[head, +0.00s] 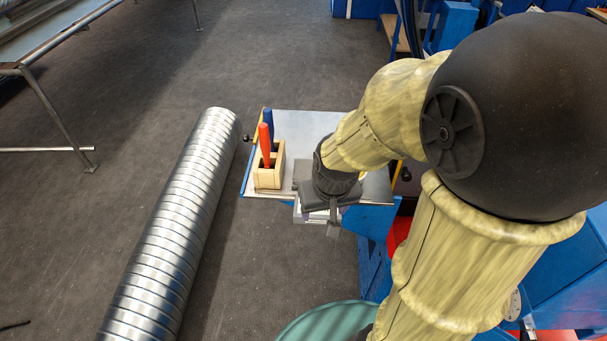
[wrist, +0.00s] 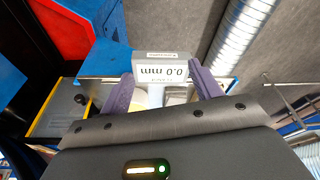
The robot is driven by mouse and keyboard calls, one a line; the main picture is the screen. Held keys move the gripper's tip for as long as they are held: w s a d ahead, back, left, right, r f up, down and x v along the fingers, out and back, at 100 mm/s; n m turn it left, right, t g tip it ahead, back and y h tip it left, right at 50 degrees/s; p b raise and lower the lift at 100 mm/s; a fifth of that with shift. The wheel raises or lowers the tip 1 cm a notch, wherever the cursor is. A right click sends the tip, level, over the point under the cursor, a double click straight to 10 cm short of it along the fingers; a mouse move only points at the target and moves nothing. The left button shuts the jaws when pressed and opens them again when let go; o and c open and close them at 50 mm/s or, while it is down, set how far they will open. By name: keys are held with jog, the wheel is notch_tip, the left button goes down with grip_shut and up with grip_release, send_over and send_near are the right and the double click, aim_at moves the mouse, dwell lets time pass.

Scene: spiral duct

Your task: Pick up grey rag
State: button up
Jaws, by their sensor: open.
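My gripper (wrist: 162,80) is open in the wrist view, with its two purple-grey fingers spread apart. In the head view my gripper (head: 333,222) is over the front edge of the small metal-topped table (head: 306,124). A grey patch (head: 303,169), possibly the grey rag, lies on the table just left of my gripper. The wrist view shows a small grey patch (wrist: 176,95) between the fingers. I cannot tell whether it is the rag. My gripper and arm hide part of the tabletop.
A display box (wrist: 160,69) reading 0.0 mm stands beyond the fingers. A wooden holder (head: 268,170) with a red-handled tool (head: 265,140) and a blue-handled tool (head: 269,120) stands on the table's left. A spiral duct (head: 172,230) lies left of it on open floor.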

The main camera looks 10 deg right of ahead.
jog(key=w+a+r+m+b, duration=0.1)
jog(key=w+r, duration=0.3)
jog(key=w, duration=0.2)
jog(key=w+a+r+m+t+h+b, duration=0.1)
jog(key=w+r+m+b, duration=0.1)
jog(key=w+r, duration=0.2)
jog(key=w, duration=0.2)
jog(key=shift+w+r+t, duration=0.3)
jog(key=shift+w, duration=0.1)
jog(key=p, duration=0.2)
send_over(304, 170)
jog(key=s+a, duration=0.1)
jog(key=s, duration=0.2)
notch_tip(304, 170, down, 11)
jog(key=shift+w+a+f, duration=0.1)
jog(key=shift+w+f, duration=0.05)
jog(key=shift+f, duration=0.05)
jog(key=shift+p+x, duration=1.3)
jog(key=shift+x, duration=1.25)
jog(key=shift+w+d, duration=0.15)
jog(key=shift+d, duration=0.1)
